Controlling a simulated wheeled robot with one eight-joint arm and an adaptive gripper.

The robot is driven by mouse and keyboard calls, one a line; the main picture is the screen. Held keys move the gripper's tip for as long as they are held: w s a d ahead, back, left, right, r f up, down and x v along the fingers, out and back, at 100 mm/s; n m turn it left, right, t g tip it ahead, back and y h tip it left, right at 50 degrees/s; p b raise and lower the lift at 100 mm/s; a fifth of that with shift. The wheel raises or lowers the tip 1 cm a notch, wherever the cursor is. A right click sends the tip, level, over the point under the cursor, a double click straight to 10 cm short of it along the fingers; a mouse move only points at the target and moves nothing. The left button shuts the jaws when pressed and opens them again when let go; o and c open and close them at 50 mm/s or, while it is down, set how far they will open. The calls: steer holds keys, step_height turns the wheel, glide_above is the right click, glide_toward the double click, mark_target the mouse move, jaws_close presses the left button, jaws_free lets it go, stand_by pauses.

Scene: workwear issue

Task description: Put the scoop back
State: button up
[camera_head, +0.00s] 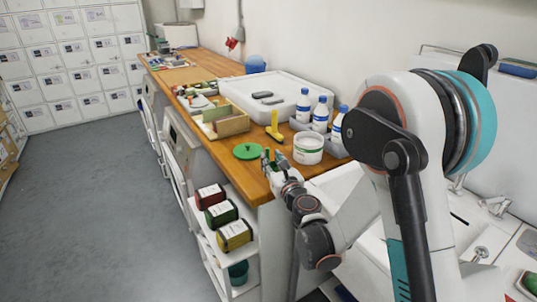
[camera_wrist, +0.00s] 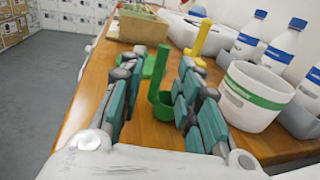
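A green scoop (camera_wrist: 163,108) with a round cup and an upright handle shows between the fingers of my gripper (camera_wrist: 160,82) in the wrist view. The fingers are apart, with a visible gap on the left of the scoop; I cannot tell whether the right finger touches it. In the head view my gripper (camera_head: 273,163) is at the front edge of the wooden worktop. A white tub (camera_head: 308,150) with a green band stands to its right, and it also shows in the wrist view (camera_wrist: 252,100).
A yellow upright-handled tool (camera_head: 274,127) stands behind the tub. Blue-capped bottles (camera_head: 320,113) stand in a grey holder close to the tub's right. A wooden box (camera_head: 231,125) is farther back. A shelf with several labelled packs (camera_head: 221,214) is below.

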steer(key=b+v, duration=0.1)
steer(key=v, duration=0.6)
steer(key=shift+s, duration=0.35)
steer(key=shift+d, duration=0.15)
steer(key=s+d+r+m+h, duration=0.3)
steer(key=d+r+m+h, duration=0.65)
steer(key=d+m, duration=0.7)
steer(key=s+d+m+g, duration=0.3)
steer(key=s+m, duration=0.4)
steer(key=m, duration=0.1)
steer(key=s+d+m+g, duration=0.3)
steer(key=s+m, duration=0.5)
steer(key=s+a+f+m+g+y, duration=0.1)
steer(key=s+f+m, duration=0.1)
steer(key=s+m, duration=0.2)
steer(key=s+a+f+m+g+y, duration=0.1)
steer(key=s+m, duration=0.3)
steer(key=s, duration=0.5)
steer(key=shift+a+f+g+y, duration=0.35)
steer(key=shift+a+f+g, duration=0.35)
steer(key=shift+f+g, duration=0.15)
